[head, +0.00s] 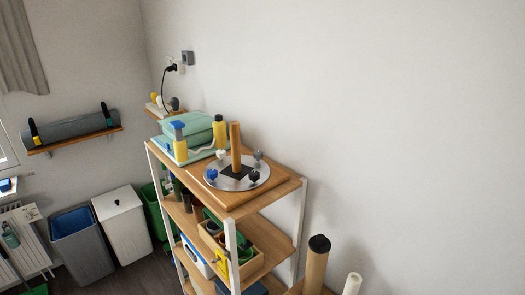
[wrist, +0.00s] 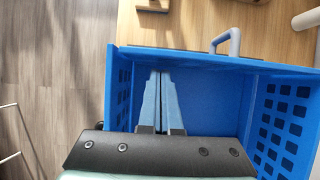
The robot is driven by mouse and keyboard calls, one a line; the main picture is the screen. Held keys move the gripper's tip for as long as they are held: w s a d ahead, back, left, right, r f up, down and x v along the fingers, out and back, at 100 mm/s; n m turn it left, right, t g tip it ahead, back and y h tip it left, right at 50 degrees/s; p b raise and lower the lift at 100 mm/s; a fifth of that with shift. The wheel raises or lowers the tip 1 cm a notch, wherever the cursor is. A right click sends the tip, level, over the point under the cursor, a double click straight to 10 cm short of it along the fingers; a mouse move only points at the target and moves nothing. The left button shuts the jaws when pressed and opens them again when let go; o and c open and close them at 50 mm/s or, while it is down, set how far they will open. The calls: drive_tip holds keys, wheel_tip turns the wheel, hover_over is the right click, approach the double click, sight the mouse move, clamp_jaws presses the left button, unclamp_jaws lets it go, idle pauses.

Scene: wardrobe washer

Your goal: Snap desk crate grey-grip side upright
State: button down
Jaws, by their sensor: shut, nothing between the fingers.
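The blue desk crate (wrist: 214,90) fills the middle of the wrist view. Its right side wall (wrist: 285,118) has rows of square holes and stands up; part of a holed left wall (wrist: 118,85) also shows. A grey grip (wrist: 229,40) sticks out at the crate's far edge, right of centre. My gripper (wrist: 160,76) is shut and empty, its blue-grey fingers pointing at the crate's far side, left of the grip. I cannot tell whether the fingertips touch the crate, or how far the grip side is raised. The crate's near part is hidden behind my gripper.
The crate is on a wooden surface (wrist: 185,28), with a pale roll (wrist: 306,19) at the far right. Grey floor (wrist: 50,70) lies left. The head view shows a loaded shelf rack (head: 232,240), bins (head: 80,248) and a wall shelf (head: 75,140).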

drive_tip(key=shift+w+a, duration=0.15)
drive_tip(key=p+v, duration=0.6)
drive_tip(key=shift+r, duration=0.25)
idle(0.6)
drive_tip(key=b+v, duration=0.1)
drive_tip(key=v, duration=1.2)
drive_tip(key=shift+b, duration=0.4)
